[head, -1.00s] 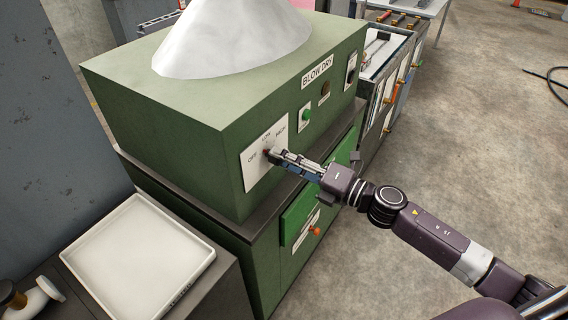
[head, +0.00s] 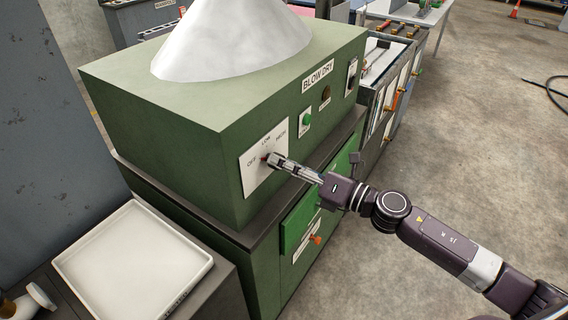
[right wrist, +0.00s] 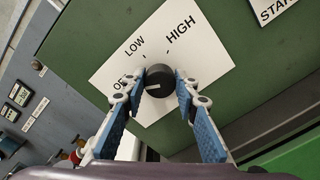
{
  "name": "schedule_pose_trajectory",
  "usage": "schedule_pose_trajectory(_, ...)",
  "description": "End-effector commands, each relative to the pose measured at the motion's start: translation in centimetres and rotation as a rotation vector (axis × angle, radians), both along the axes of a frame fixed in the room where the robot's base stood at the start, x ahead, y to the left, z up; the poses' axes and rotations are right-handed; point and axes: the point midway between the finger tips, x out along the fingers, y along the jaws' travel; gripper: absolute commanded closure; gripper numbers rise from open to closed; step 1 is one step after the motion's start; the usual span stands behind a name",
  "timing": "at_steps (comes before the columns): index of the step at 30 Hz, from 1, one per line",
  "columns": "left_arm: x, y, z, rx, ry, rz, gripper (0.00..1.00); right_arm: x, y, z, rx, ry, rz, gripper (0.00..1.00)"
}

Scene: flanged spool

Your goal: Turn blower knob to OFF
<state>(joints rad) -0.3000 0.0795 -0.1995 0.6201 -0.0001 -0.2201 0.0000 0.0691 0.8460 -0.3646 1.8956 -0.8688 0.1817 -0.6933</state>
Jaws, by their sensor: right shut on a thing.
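The blower knob (right wrist: 158,82) is a dark round knob on a white plate (right wrist: 110,72) marked OFF, LOW and HIGH. A short light mark shows on its face and seems to point left, towards the OFF side, but it is small. The plate is on the front of the green blower box (head: 190,160) in the head view. My right gripper (right wrist: 160,88) is shut on the knob, one finger on each side; it also shows at the plate in the head view (head: 270,159). The fingers hide most of the knob there. My left gripper is not in view.
A BLOW DRY label (head: 317,76), a green button (head: 306,119) and a dark switch (head: 351,78) are on the same front face. A white cone (head: 232,42) stands on top. A white tray (head: 90,238) lies at the lower left.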

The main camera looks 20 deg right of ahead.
Motion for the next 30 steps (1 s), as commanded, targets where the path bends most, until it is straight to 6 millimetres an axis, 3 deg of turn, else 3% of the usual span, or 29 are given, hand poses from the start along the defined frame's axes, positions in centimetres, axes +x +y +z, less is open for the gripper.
schedule_pose_trajectory(6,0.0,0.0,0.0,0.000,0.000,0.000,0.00,-0.1,0.0,-0.2,-0.004,0.002,0.001,0.96)
schedule_pose_trajectory(7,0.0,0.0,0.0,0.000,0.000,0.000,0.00,-0.1,0.0,-0.2,-0.004,0.002,0.001,0.69)
schedule_pose_trajectory(11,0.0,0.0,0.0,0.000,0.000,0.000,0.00,0.0,0.0,-0.1,-0.003,0.001,0.001,0.55)
schedule_pose_trajectory(22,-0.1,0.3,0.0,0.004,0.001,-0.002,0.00,-0.3,-0.2,-0.1,0.000,0.002,0.000,0.55)
schedule_pose_trajectory(30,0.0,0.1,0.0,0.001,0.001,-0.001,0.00,-2.5,-1.9,-0.2,0.000,0.005,0.001,0.55)
